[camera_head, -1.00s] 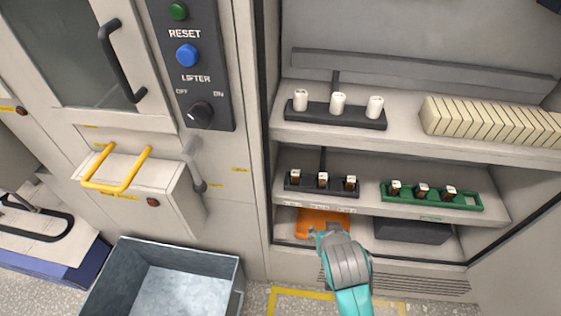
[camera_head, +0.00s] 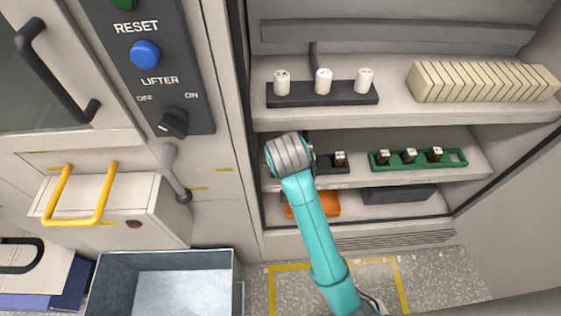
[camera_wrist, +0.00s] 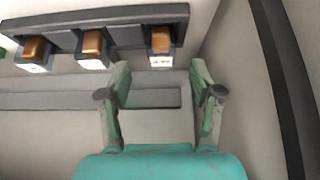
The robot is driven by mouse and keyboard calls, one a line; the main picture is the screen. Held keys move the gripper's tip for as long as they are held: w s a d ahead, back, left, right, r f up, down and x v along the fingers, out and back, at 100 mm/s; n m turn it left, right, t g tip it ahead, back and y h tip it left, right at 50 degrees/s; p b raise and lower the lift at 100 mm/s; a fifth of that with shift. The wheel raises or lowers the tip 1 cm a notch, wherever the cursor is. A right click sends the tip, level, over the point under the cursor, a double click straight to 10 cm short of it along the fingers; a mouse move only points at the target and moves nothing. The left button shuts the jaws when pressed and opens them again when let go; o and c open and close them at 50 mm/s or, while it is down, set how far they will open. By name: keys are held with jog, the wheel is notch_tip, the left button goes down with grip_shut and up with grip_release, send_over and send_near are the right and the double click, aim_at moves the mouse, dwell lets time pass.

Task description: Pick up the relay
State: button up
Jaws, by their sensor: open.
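Relays with copper-brown bodies and pale labelled ends sit in a black rack (camera_wrist: 128,35) on the cabinet's middle shelf. In the wrist view there are a left relay (camera_wrist: 35,50), a middle relay (camera_wrist: 92,46) and a right relay (camera_wrist: 161,42). My gripper (camera_wrist: 158,78) is open and empty. Its fingertips are spread to either side just below the right relay in the picture, seemingly not touching it. In the head view my arm hides the gripper and most of the rack; one relay (camera_head: 340,158) shows at the rack's right end.
A green tray (camera_head: 455,158) with three similar relays stands to the right. Above are white bobbins (camera_head: 323,80) and a row of cream blocks (camera_head: 485,82). An orange item (camera_head: 325,205) and a dark box (camera_head: 400,194) lie below. A cabinet wall (camera_wrist: 240,60) is close in the wrist view.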

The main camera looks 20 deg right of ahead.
jog(key=shift+x, duration=2.75)
jog(key=shift+w+r, duration=0.1)
jog(key=shift+w, duration=0.05)
grip_shut()
